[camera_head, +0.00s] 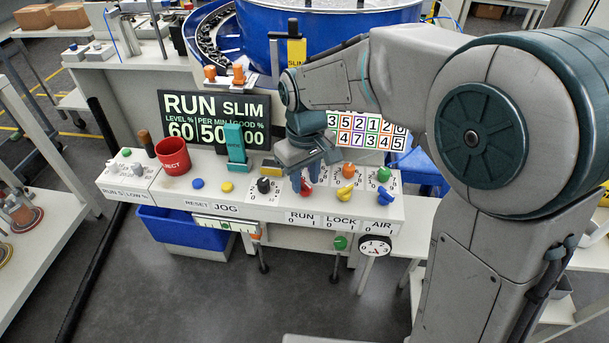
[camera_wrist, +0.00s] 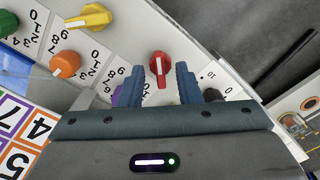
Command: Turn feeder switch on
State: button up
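The control panel (camera_head: 225,204) carries several coloured rotary switches; I cannot read a label that says feeder. A red switch (camera_head: 307,188) with a white pointer line sits above the RUN 0 1 label. My gripper (camera_head: 302,180) points down over it. In the wrist view the red switch (camera_wrist: 159,67) appears between the tips of my open gripper (camera_wrist: 160,82), with a gap on each side. Whether the fingers are level with the knob or still above it, I cannot tell. A black switch (camera_head: 264,186) stands to the left, partly hidden in the wrist view (camera_wrist: 212,95).
Orange (camera_head: 348,171), yellow (camera_head: 345,194) and green (camera_head: 384,174) switches stand to the right. A red cup (camera_head: 173,157), a teal upright piece (camera_head: 235,143) and blue and yellow buttons lie left. A display (camera_head: 214,117) and a blue bowl feeder (camera_head: 310,30) stand behind.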

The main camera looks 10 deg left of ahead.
aim_at(305, 182)
notch_tip(305, 182, up, 14)
jog(key=p, duration=0.1)
jog(key=shift+p, duration=0.35)
jog(key=shift+f, duration=0.1)
dwell(0.3)
jog(key=s+d+f+m+t+p, duration=0.1)
jog(key=s+d+m+p, duration=0.2)
jog(key=s+d, duration=0.3)
jog(key=s+d+f+m+t+p, duration=0.1)
jog(key=s+d+m, duration=0.4)
jog(key=d, duration=0.9)
jog(key=shift+s+d+f+m+t+p, duration=0.35)
jog(key=shift+s+f+p, duration=0.3)
jog(key=shift+s+p, duration=0.4)
jog(key=shift+a, duration=0.1)
